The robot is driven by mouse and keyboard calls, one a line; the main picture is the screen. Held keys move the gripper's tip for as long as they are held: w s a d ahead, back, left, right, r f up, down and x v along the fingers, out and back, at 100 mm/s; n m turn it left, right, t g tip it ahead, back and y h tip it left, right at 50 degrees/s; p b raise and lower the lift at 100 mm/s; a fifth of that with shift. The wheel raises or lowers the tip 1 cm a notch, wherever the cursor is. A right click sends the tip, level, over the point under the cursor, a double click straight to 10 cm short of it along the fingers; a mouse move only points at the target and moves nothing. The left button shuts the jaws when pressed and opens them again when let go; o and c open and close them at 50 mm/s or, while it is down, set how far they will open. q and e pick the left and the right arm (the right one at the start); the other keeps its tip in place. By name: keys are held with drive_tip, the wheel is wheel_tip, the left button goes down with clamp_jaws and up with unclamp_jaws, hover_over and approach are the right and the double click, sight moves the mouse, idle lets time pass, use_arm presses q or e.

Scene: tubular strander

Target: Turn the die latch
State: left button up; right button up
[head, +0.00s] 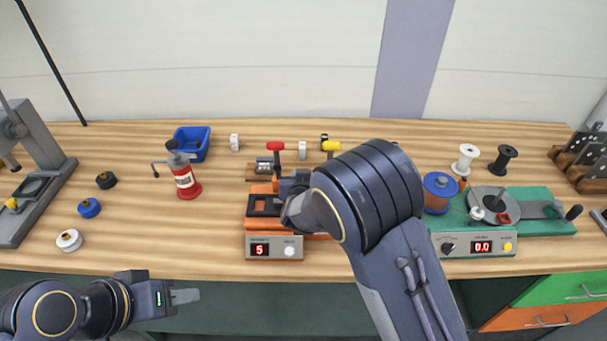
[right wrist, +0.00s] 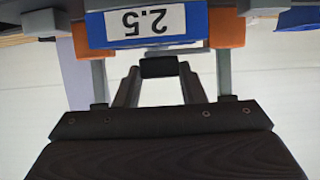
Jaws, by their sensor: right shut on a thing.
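The orange machine (head: 272,225) stands at the middle of the bench. Its display reads 5, with a white button beside it. My right gripper reaches this machine; its hand and arm hide much of it in the head view. In the right wrist view my right gripper (right wrist: 158,72) is shut on a small black block (right wrist: 158,66), which seems to be the latch's grip. Just beyond it is a blue die block (right wrist: 195,22) with an upside-down 2.5 label, flanked by orange parts. My left gripper (head: 186,296) hangs empty before the bench; its finger gap does not show.
Red (head: 275,146) and yellow (head: 331,146) handles stand behind the machine. A red canister (head: 186,182) and blue bin (head: 205,142) are to the left. A green machine (head: 540,226) with a turntable and a blue-topped spool (head: 438,200) are to the right.

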drive_tip(key=o, duration=0.7)
drive_tip(key=b+v, duration=0.1)
drive_tip(key=v, duration=0.7)
drive_tip(key=shift+w, duration=0.1)
